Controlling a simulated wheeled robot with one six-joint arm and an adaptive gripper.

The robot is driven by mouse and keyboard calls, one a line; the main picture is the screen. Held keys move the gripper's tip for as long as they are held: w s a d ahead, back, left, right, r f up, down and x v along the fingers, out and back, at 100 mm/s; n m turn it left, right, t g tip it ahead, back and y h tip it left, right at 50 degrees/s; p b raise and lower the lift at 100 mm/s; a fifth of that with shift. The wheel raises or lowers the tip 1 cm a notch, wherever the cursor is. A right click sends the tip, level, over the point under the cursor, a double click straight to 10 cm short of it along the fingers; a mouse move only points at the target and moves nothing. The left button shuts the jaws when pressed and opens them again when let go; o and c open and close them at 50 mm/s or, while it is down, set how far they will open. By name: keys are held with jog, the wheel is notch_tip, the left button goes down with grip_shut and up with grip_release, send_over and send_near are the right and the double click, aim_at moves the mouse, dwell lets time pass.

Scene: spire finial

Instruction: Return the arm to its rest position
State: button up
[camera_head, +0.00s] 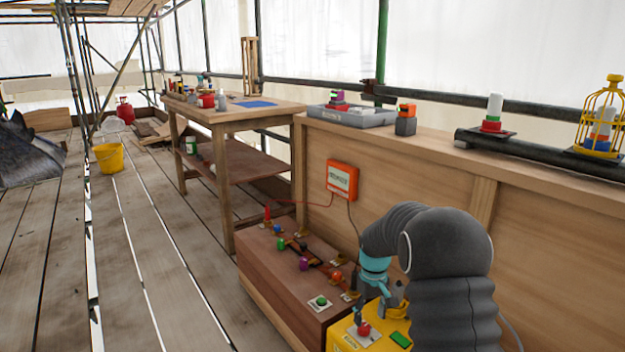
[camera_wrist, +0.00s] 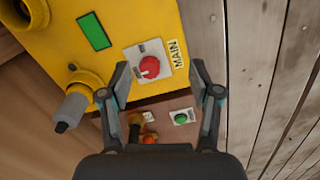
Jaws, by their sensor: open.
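My arm is bent over the lower right of the head view, with my gripper (camera_head: 372,285) low beside a yellow box (camera_head: 375,335). In the wrist view my gripper (camera_wrist: 162,85) is open, its two fingers spread apart with nothing between the tips. A red knob (camera_wrist: 149,67) on a pale plate, marked MAIN, sits on the yellow box (camera_wrist: 60,30) just beyond the fingertips. The knob also shows in the head view (camera_head: 364,329). I cannot tell whether the fingers touch the box.
A wooden chest (camera_head: 290,275) with several coloured knobs stands beside the yellow box. A wooden panel (camera_head: 400,185) with an orange box (camera_head: 342,181) rises behind it. A workbench (camera_head: 235,112) stands farther back. The plank floor (camera_head: 165,260) at left is mostly clear, with a yellow bucket (camera_head: 108,159).

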jog(key=s+r+m+t+p, duration=0.1)
jog(key=s+r+t, duration=0.1)
jog(key=s+r, duration=0.6)
jog(key=s+r+m+t+p, duration=0.1)
jog(key=s+r+t, duration=0.1)
jog(key=s+r, duration=0.6)
jog(key=s+r+m+t+p, duration=0.1)
jog(key=s+r, duration=0.7)
jog(key=s, duration=1.1)
jog(key=shift+s+r+m+t, duration=0.2)
jog(key=shift+m+t, duration=0.3)
jog(key=shift+t, duration=0.2)
jog(key=shift+a, duration=0.1)
